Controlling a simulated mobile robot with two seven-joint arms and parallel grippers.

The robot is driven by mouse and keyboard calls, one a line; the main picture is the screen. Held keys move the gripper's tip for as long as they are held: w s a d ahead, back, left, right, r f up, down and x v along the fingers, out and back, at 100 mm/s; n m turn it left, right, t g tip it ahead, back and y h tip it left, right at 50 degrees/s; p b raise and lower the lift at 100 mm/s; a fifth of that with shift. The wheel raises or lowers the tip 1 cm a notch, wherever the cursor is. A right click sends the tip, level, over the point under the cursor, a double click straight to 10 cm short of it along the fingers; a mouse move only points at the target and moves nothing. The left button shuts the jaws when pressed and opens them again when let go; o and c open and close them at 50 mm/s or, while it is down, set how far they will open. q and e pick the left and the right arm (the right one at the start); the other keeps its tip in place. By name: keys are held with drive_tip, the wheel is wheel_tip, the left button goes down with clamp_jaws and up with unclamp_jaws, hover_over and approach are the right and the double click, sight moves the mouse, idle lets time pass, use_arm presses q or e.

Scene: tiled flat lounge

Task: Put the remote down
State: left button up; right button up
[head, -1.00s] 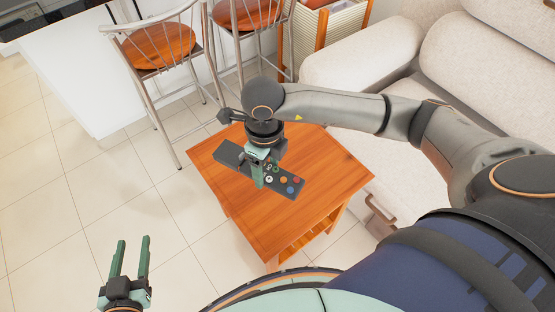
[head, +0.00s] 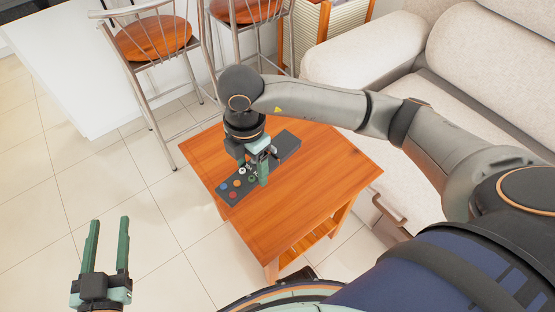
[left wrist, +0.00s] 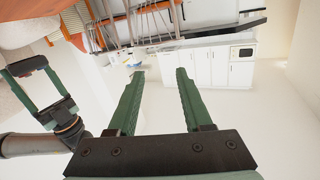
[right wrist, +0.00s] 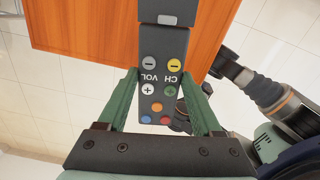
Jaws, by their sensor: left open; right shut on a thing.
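The remote (head: 288,146) is long and dark grey, with coloured buttons. In the head view it slants across the table from lower left to upper right, button end at lower left. My right gripper (head: 257,175) is shut on its middle from above. In the right wrist view the remote (right wrist: 162,75) lies between the two green fingers. I cannot tell whether its underside touches the tabletop. The wooden table (head: 310,190) is beneath it. My left gripper (head: 108,225) is open and empty, out over the floor left of the table.
A beige sofa (head: 365,55) stands right of the table. Bar stools (head: 153,38) with wooden seats stand behind it, beside a white counter (head: 60,60). Tiled floor at left is clear. The tabletop around the remote is bare.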

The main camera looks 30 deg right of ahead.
drive_tip(key=shift+w+a+f+m, duration=0.1)
drive_tip(key=shift+f+m, duration=0.15)
drive_tip(key=shift+m, duration=0.55)
drive_tip(key=shift+w+f, duration=0.1)
drive_tip(key=shift+w, duration=0.05)
drive_tip(key=w+d+f+b, duration=0.4)
drive_tip(key=w+d+f, duration=0.4)
drive_tip(key=w+d, duration=0.1)
drive_tip(key=shift+d+f+b, duration=0.15)
drive_tip(key=shift+f+b, duration=0.2)
drive_tip(key=shift+f, duration=0.05)
drive_tip(key=shift+w+d+f, duration=0.2)
drive_tip(key=shift+f, duration=0.15)
use_arm(q)
drive_tip(key=s+r+m+t+h, duration=0.1)
drive_tip(key=s+r+m+h, duration=0.1)
drive_tip(key=r, duration=0.3)
drive_tip(key=s+d+r+m+t+h+b, duration=0.1)
drive_tip(key=s+r+m+t+h, duration=0.1)
drive_tip(key=r+h, duration=0.3)
drive_tip(key=s+d+r+m+t+h, duration=0.1)
drive_tip(key=s+r+m+t+h, duration=0.1)
drive_tip(key=r, duration=0.5)
drive_tip(key=shift+s+m+h+b, duration=0.3)
drive_tip(key=shift+s+m+h, duration=0.25)
drive_tip(key=shift+m+h, duration=0.35)
use_arm(e)
drive_tip(key=shift+w+d+f, duration=0.1)
drive_tip(key=shift+f, duration=1.5)
drive_tip(key=shift+f, duration=0.1)
